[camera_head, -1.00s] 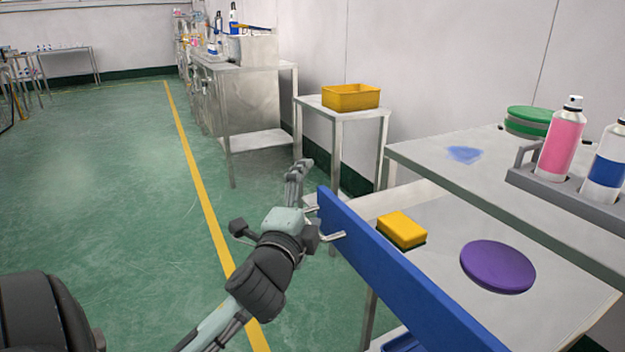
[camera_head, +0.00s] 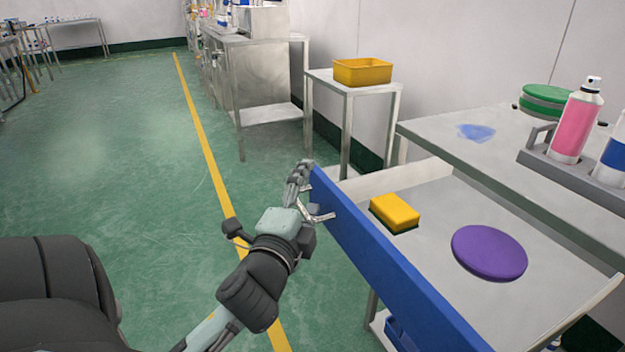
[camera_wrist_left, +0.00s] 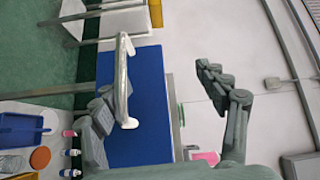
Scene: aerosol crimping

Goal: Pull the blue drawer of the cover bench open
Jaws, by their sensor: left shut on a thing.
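The blue drawer front (camera_head: 385,262) stands well out from the cover bench (camera_head: 500,165), and the pale inside of the drawer shows. A yellow sponge (camera_head: 394,212) and a purple disc (camera_head: 489,252) lie in it. My left gripper (camera_head: 306,196) is at the far end of the blue front, shut on the silver drawer handle (camera_head: 319,217). In the left wrist view, the handle (camera_wrist_left: 124,75) crosses the blue front close to one finger; the other finger stands apart from it. My right gripper is not in view.
A pink spray can (camera_head: 576,124) in a grey rack and a green round stack (camera_head: 545,100) stand on the bench top. A yellow bin (camera_head: 362,72) sits on a small table beyond. Green floor to the left is clear.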

